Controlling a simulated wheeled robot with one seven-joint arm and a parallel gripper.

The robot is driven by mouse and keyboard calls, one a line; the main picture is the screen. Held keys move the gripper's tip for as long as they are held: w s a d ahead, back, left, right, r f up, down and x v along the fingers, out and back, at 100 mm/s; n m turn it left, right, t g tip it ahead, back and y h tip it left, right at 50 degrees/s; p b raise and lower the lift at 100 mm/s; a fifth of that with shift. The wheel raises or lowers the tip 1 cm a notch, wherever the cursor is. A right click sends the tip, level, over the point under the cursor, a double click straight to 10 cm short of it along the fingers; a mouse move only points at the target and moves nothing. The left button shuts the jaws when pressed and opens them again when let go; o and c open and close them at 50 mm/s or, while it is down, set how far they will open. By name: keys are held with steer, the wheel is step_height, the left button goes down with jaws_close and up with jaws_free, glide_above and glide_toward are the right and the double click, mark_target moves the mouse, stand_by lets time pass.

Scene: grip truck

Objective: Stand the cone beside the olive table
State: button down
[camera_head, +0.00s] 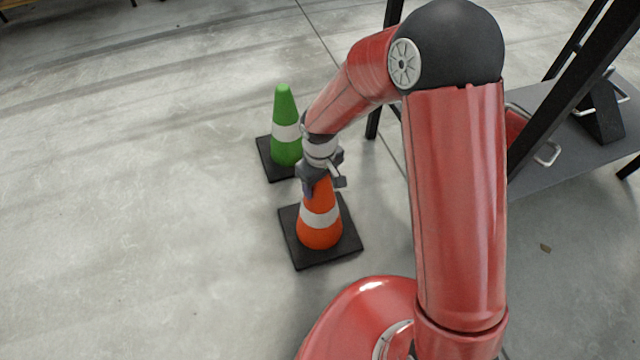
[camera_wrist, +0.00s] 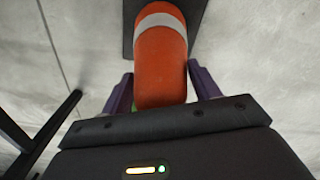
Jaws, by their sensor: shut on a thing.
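An orange cone (camera_head: 320,235) with a white band and a black square base stands upright on the concrete floor in the head view. My gripper (camera_head: 322,182) is shut on the upper part of this cone from above. In the wrist view the orange cone (camera_wrist: 161,65) fills the space between my two fingers, and its black base shows only in part. A green cone (camera_head: 285,125) with a white band and a black base stands just behind and to the left. I cannot make out an olive table in these frames.
A dark grey platform (camera_head: 575,130) with black posts and metal handles stands at the right, partly hidden by my arm. The floor (camera_head: 130,220) to the left is wide and clear.

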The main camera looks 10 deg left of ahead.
steer(key=shift+f, duration=0.4)
steer(key=shift+f, duration=0.15)
steer(key=shift+c, duration=1.9)
jaws_free()
step_height(320, 180, up, 12)
steer(key=shift+r+p, duration=0.1)
steer(key=shift+p, duration=1.15)
